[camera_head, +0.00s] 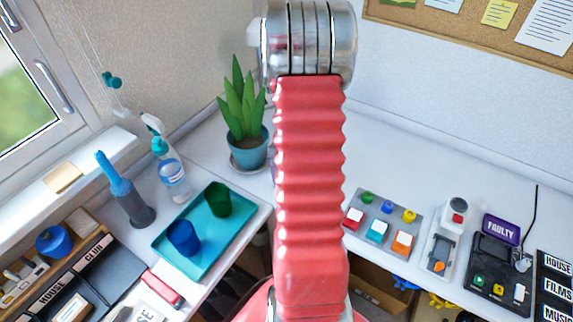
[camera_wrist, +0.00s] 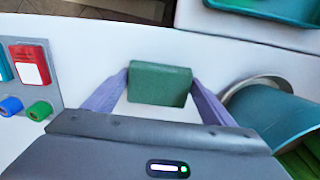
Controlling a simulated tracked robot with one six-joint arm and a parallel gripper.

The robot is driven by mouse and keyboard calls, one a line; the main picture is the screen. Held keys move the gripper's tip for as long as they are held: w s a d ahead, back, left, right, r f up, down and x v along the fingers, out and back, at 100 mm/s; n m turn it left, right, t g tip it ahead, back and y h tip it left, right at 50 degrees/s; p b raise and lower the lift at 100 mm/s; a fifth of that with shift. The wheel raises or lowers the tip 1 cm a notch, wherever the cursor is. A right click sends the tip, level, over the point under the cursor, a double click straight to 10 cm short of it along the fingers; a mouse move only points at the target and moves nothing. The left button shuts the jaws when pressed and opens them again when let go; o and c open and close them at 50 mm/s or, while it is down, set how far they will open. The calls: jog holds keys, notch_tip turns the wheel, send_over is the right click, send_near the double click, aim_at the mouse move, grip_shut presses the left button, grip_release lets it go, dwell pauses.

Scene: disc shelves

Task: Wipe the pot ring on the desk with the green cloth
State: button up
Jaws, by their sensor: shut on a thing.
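My gripper (camera_wrist: 159,78) is shut on the green cloth (camera_wrist: 160,88), a folded dark green block between two purple fingers in the wrist view. The cloth is over the white desk (camera_wrist: 85,60); I cannot tell whether it touches the surface. In the head view my red arm hides the gripper, the cloth and the middle of the desk. No pot ring shows in either view. The potted plant's teal pot (camera_head: 246,152) stands left of my arm in the head view. In the wrist view the pot (camera_wrist: 272,115) is close to the right finger.
A teal tray (camera_head: 243,238) with a blue cup (camera_head: 184,238) and a green cup (camera_head: 217,199) lies at left. A spray bottle (camera_head: 172,180) stands behind it. A button panel (camera_head: 383,222) is right of my arm; it also shows at left in the wrist view (camera_wrist: 30,65).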

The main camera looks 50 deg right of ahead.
jog(key=shift+w+a+r, duration=0.15)
jog(key=shift+w+r, duration=0.1)
jog(key=shift+r, duration=0.55)
jog(key=shift+w+a+r, duration=0.1)
jog(key=shift+w+r, duration=0.1)
jog(key=shift+r, duration=2.6)
jog(key=shift+s, duration=0.2)
